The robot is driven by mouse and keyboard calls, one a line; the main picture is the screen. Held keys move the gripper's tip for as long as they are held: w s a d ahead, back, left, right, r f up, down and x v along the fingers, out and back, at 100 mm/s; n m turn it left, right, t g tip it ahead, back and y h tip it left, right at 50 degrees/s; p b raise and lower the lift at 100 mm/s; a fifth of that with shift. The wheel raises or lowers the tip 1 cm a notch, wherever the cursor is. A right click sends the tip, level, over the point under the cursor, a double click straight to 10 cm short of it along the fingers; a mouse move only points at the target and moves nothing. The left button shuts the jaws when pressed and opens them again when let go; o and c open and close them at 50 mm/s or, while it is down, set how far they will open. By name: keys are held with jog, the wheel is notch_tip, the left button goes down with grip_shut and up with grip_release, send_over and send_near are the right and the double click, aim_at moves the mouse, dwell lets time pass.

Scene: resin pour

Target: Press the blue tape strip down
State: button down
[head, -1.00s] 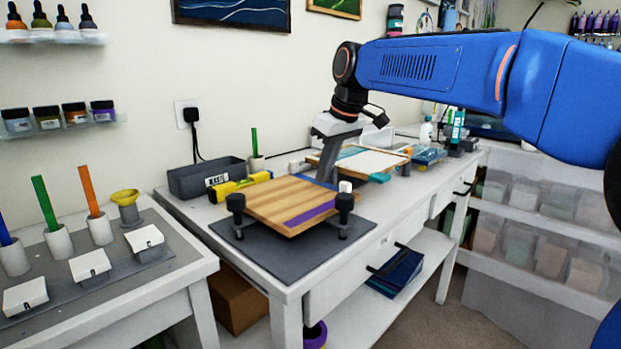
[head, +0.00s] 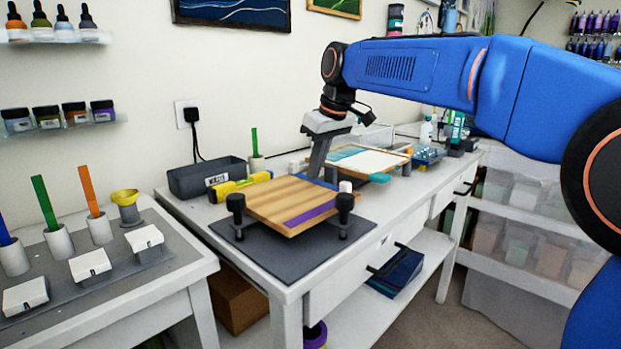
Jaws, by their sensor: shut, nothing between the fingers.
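The blue tape strip (head: 329,184) lies along the far right edge of the wooden board (head: 275,199), only partly visible. My gripper (head: 315,176) points down at the blue strip, shut, its tips at or just above the strip's far part. I cannot tell whether the tips touch it. The gripper hides part of the strip. A purple tape strip (head: 311,212) lies along the board's near right edge.
The board rests above a dark mat (head: 290,253) with black knobbed posts (head: 344,207) at its near corners. A yellow tool (head: 240,184) and a grey bin (head: 205,179) lie left. A framed panel (head: 370,162) is behind right.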

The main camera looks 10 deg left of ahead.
aim_at(303, 176)
jog(key=shift+w+a+f, duration=0.15)
jog(key=shift+w+a, duration=0.15)
jog(key=shift+a, duration=0.1)
jog(key=shift+w+a, duration=0.65)
jog(key=shift+a, duration=0.2)
jog(key=shift+r, duration=2.65)
